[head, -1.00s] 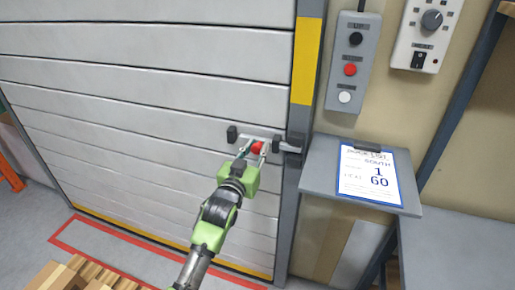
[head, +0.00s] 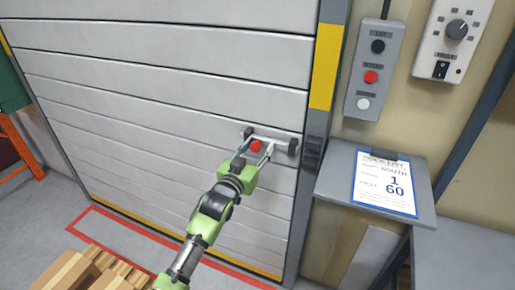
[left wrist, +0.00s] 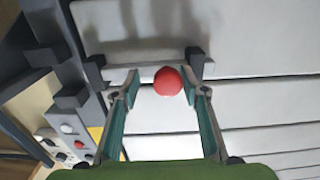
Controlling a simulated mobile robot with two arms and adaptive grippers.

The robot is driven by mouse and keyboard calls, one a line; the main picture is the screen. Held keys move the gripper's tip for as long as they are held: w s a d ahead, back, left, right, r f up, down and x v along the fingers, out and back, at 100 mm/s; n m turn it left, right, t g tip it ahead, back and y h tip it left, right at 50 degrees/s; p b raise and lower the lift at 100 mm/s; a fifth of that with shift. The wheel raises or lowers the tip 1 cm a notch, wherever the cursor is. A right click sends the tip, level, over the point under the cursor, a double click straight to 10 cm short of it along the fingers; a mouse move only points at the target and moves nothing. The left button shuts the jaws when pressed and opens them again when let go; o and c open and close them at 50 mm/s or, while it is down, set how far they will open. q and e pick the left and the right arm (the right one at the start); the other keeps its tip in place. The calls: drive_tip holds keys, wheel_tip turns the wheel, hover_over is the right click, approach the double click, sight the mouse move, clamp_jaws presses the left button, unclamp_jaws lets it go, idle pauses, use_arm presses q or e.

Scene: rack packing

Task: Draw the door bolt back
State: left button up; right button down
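The door bolt is a grey bar with a red knob (head: 256,146), mounted on the white slatted door (head: 170,75) between two dark brackets. The knob is near the left bracket (head: 248,132). The right bracket (head: 293,147) stands apart from the dark keeper (head: 312,152) on the door frame, with no bar visible across that gap. My left gripper (head: 254,157) is open, one finger either side of the knob. In the left wrist view the red knob (left wrist: 168,81) sits between the fingers, closer to the right one, with a gap at the left one. My right gripper is not in view.
A grey button box (head: 373,70) and a dial panel (head: 453,40) hang on the wall right of the door. A shelf with a paper sheet (head: 385,184) juts out below them. Wooden pieces (head: 95,270) lie at the lower left.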

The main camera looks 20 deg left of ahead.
use_arm(q)
drive_tip(key=s, duration=1.2)
drive_tip(key=shift+a, duration=0.2)
drive_tip(key=w+p, duration=0.1)
drive_tip(key=w, duration=0.3)
drive_tip(key=w+p, duration=0.2)
drive_tip(key=w, duration=0.2)
drive_tip(key=w+p, duration=0.1)
drive_tip(key=w, duration=0.3)
drive_tip(key=shift+a+f+p, duration=0.15)
drive_tip(key=shift+a+p, duration=0.15)
